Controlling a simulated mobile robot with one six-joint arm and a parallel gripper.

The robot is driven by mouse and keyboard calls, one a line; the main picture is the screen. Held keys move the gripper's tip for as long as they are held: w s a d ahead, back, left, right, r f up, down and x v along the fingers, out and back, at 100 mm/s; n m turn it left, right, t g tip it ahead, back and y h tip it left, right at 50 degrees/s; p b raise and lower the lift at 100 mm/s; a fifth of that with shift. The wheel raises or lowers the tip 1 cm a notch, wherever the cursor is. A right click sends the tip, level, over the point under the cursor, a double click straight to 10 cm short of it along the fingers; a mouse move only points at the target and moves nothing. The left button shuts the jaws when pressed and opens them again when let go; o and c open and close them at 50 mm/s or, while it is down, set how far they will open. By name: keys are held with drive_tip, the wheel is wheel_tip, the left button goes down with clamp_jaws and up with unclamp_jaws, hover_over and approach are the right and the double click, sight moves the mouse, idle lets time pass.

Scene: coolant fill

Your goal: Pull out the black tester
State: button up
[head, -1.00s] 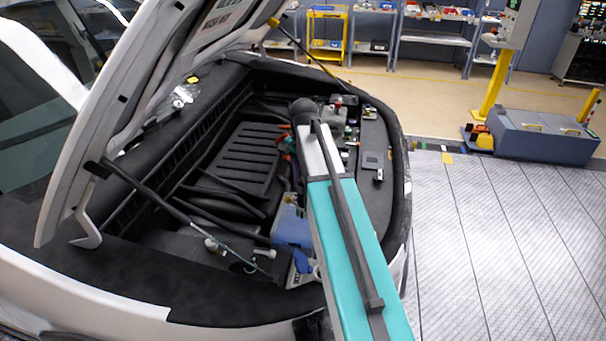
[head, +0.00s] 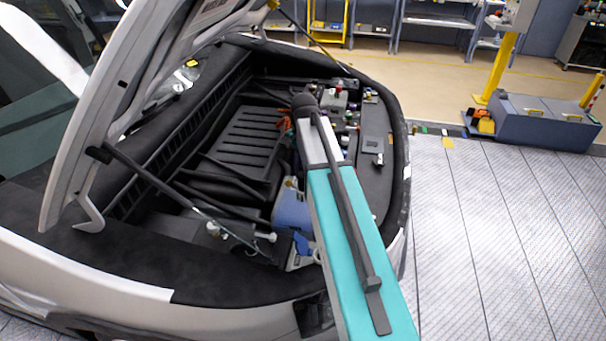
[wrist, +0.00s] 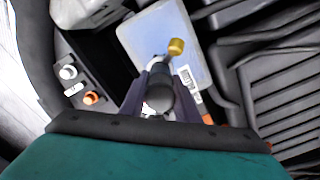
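The black tester (wrist: 160,88) shows in the wrist view as a dark rounded body with its near end towards the camera. The two dark fingers of my gripper (wrist: 160,98) lie close along both its sides and look shut on it. Beyond it is a pale blue tank (wrist: 150,35) with a brass-yellow piece (wrist: 176,46). A thin stem seems to run between the tester and this piece; I cannot tell whether it is inside. The head view shows the blue tank (head: 291,208) left of my arm; my gripper and the tester cannot be made out there.
The tank sits in the car's open engine bay, under a raised hood (head: 110,110). A hood strut (head: 150,185) crosses left of the tank. A ribbed black cover (head: 245,140) lies behind it. White and orange caps (wrist: 91,97) are at left in the wrist view.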

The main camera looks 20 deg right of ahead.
clamp_jaws()
drive_tip(key=shift+o, duration=1.2)
unclamp_jaws()
drive_tip(key=shift+c, duration=0.4)
drive_tip(key=shift+w, duration=0.1)
drive_tip(key=shift+n, duration=0.4)
drive_tip(key=shift+a+n+p, duration=0.1)
drive_tip(key=shift+n+p, duration=0.35)
drive_tip(key=shift+n, duration=0.75)
drive_tip(key=shift+n, duration=0.7)
drive_tip(key=shift+n+p, duration=0.35)
drive_tip(key=shift+n, duration=0.55)
